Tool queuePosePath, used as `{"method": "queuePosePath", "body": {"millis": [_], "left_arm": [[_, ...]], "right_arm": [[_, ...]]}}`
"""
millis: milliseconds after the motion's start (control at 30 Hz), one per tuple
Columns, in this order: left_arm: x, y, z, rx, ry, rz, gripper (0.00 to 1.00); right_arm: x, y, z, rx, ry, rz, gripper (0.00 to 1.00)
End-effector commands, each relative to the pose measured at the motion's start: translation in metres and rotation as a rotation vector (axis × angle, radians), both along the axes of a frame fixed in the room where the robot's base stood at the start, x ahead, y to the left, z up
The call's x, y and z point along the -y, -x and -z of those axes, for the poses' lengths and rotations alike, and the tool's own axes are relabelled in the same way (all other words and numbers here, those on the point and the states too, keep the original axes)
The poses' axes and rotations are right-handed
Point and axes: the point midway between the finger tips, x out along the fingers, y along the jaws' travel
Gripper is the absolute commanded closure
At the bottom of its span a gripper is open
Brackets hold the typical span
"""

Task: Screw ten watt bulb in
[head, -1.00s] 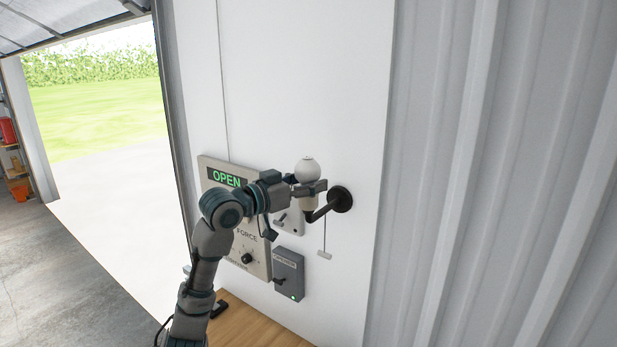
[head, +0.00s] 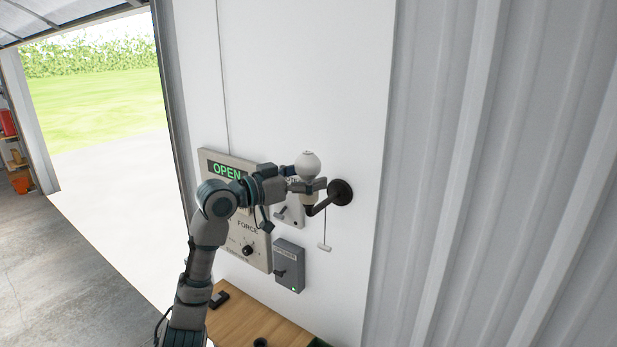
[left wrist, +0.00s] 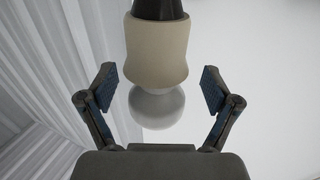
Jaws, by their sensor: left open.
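A white round bulb (head: 307,165) sits upright in a cream socket (head: 309,198) on a dark wall-mounted lamp arm (head: 322,205). My left gripper (head: 308,186) is at the lamp, its fingers around the lower bulb and socket area in the head view. In the left wrist view the open fingers (left wrist: 157,90) stand on either side of the bulb (left wrist: 157,108), with gaps and no contact visible. The cream socket (left wrist: 157,45) lies beyond the bulb's neck. A pull cord with a small handle (head: 324,247) hangs below the lamp. My right gripper is out of view.
A panel reading OPEN (head: 228,172) with a FORCE dial is on the wall behind my arm. A grey switch box (head: 289,268) with a green light is below. A wooden bench top (head: 240,315) is at the bottom. The wall right of the lamp is clear.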

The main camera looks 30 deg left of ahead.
Motion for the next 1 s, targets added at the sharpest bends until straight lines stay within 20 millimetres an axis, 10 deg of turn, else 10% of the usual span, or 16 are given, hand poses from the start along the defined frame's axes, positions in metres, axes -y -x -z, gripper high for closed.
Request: {"method": "queuePosePath", "body": {"millis": [500,1000], "left_arm": [[-0.046,0.086,0.003,-0.004,0.000,-0.003,0.11],[-0.051,0.103,0.002,-0.002,0.000,0.000,0.11]], "right_arm": [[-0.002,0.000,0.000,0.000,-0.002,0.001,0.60],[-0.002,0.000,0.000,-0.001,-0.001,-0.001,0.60]]}}
